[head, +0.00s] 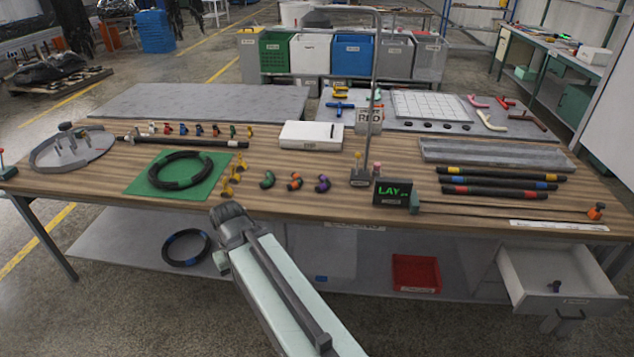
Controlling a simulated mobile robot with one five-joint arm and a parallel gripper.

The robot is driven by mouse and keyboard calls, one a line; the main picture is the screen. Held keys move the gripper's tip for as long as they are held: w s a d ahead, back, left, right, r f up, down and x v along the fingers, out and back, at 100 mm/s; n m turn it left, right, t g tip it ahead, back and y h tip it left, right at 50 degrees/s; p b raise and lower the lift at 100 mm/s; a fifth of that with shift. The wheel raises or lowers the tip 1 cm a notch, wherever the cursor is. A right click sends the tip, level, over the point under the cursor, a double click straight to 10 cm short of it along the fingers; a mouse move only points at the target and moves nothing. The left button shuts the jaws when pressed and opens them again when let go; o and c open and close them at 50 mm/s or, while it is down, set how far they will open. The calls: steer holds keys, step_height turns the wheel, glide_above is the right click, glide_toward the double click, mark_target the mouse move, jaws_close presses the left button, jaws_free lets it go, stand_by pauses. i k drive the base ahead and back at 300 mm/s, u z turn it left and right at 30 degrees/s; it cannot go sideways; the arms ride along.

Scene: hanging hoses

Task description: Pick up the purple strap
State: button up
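The purple strap (322,184) is a small dark bundle with purple on it, lying on the wooden table near the front edge. An orange-marked bundle (294,181) lies just left of it, and a green one (267,180) further left. My gripper (230,217) is at the end of my arm, in front of the table edge and to the left of the purple strap, apart from it. Its fingers are not clear enough to tell whether they are open or shut.
A green mat (135,188) with a black hose coil is at left. A lit sign (392,191) and a hook stand (360,180) are right of the strap. Black hoses (495,191) lie further right. A drawer (560,285) hangs open below. Bare wood lies behind the small bundles.

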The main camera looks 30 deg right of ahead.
mark_target(556, 284)
steer(key=u, duration=0.3)
steer(key=k, duration=1.2)
steer(key=z, duration=1.65)
